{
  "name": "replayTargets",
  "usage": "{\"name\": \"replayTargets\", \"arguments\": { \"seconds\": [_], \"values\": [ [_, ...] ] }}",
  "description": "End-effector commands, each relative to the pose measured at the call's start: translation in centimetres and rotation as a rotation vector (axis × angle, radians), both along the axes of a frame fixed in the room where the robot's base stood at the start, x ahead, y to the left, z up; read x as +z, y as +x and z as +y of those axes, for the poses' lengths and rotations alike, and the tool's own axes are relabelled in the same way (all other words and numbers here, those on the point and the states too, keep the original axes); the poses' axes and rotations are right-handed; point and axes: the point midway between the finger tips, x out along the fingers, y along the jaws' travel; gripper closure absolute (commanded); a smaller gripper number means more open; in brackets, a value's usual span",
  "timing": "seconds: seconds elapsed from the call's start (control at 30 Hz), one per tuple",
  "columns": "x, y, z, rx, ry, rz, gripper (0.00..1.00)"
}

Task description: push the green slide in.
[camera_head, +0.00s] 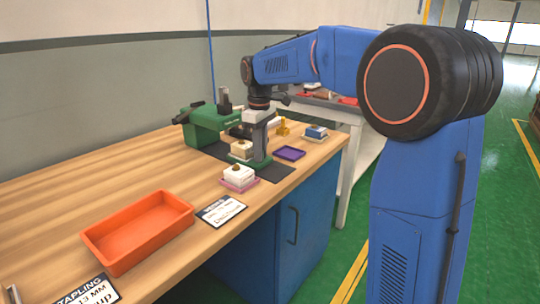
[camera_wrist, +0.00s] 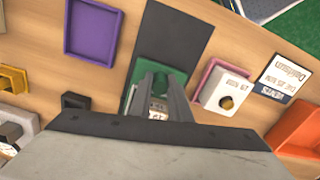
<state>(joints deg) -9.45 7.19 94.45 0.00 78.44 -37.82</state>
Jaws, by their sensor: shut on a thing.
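The green slide (camera_head: 262,163) sticks out of the front of the green machine (camera_head: 207,121) on the bench, over a dark mat. My gripper (camera_head: 260,152) points down at the slide's near end, fingers close together. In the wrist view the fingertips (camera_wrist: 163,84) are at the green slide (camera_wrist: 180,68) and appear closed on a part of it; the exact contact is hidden. A cream block (camera_head: 241,149) stands on the slide just left of my gripper. A labelled bit of it shows between the fingers in the wrist view (camera_wrist: 158,112).
A white block on a pink tray (camera_head: 239,186) stands close in front. A purple tray (camera_head: 289,153), a yellow object (camera_head: 283,127) and a blue-and-white block (camera_head: 316,132) are to the right. An orange bin (camera_head: 138,230) and a label card (camera_head: 221,210) lie nearer.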

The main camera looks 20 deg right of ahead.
Motion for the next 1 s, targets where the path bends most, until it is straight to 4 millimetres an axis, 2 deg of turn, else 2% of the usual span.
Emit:
{"name": "replayTargets", "arguments": {
  "seconds": [0.1, 0.27, 0.67, 0.7, 0.73, 1.0],
  "values": [
    [0.0, 1.8, 1.3, 0.001, 0.000, -0.003, 1.00],
    [0.1, 3.2, 2.3, 0.000, 0.000, -0.003, 1.00],
    [0.1, 3.5, 2.5, -0.001, 0.000, -0.003, 1.00],
    [0.1, 3.5, 2.5, -0.001, 0.000, -0.003, 0.73],
    [0.1, 3.5, 2.5, -0.001, 0.000, -0.003, 0.66],
    [0.0, 3.5, 2.6, -0.001, 0.000, -0.001, 0.64]
  ]
}}
